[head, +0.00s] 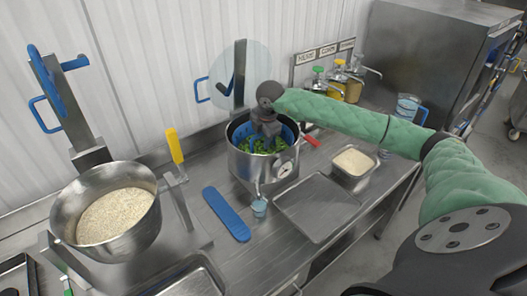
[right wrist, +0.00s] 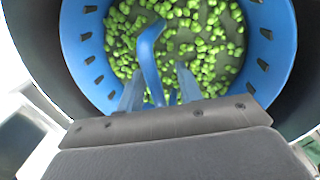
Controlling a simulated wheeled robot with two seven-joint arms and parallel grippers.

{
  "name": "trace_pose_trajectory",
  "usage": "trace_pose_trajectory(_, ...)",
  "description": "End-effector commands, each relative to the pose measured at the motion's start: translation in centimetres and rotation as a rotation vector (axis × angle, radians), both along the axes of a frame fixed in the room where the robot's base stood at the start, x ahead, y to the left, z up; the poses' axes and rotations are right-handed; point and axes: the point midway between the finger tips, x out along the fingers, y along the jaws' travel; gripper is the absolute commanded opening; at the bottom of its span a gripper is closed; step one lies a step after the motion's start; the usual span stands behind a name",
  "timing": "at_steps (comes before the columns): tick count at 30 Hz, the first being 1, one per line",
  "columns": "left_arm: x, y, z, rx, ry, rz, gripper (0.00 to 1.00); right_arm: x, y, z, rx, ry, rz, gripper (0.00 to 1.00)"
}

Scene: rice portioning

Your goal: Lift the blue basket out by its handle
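The blue basket (right wrist: 82,40) sits inside a round steel pot (head: 247,171) and holds many green vegetable pieces (right wrist: 205,45). Its blue rim also shows in the head view (head: 289,131). Its curved blue handle (right wrist: 149,58) stands up over the vegetables. My right gripper (right wrist: 160,92) points down into the basket. Its two fingers are apart, one on each side of the handle, with gaps visible. In the head view the right gripper (head: 270,137) is over the pot, and its fingertips are hard to make out. My left gripper is not in view.
A steel bowl of rice (head: 115,215) stands at the left.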

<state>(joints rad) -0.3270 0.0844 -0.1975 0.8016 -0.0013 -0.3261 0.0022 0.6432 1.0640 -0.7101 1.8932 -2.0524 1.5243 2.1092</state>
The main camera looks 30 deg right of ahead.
Motion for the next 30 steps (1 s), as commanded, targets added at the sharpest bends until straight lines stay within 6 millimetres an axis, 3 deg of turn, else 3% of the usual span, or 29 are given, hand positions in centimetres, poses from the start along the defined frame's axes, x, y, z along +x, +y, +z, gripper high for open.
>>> trace_pose_trajectory(11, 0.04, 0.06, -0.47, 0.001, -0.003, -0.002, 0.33, 0.00, 0.00, -0.46, 0.000, 0.000, 0.000, 0.36)
trace_pose_trajectory(17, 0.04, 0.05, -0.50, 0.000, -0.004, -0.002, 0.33, 0.00, 0.01, -0.53, 0.000, 0.000, 0.000, 0.00)
trace_pose_trajectory(30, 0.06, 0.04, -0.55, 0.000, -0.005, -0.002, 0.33, -0.03, 0.00, -0.66, 0.000, 0.001, 0.000, 0.00)
